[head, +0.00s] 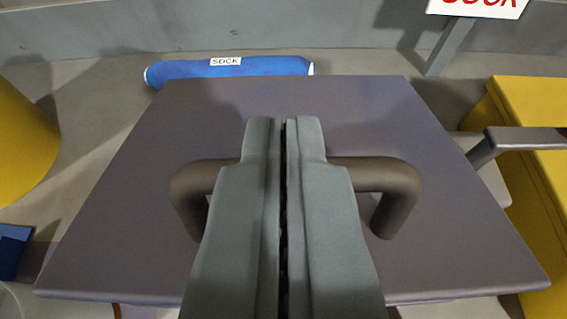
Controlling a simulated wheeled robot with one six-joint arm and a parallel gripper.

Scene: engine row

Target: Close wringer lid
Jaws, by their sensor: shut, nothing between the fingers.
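The wringer lid (115,235) is a broad, flat, dark grey-purple panel filling the middle of the head view. A brown bar handle (385,180) stands on its face, with a bent end showing on each side of my gripper. My gripper (284,120) is shut and empty, in front of the lid with its fingers across the middle of the handle. The fingers hide the handle's middle; I cannot tell whether they touch it. What lies under the lid is hidden, so its angle is hard to tell.
A blue roll labelled SOCK (235,68) lies on the floor beyond the lid. A yellow rounded object (22,145) is at left. A yellow box (535,110) with a grey handle (525,138) is at right. A red-lettered sign (478,8) stands at back right, before a grey wall.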

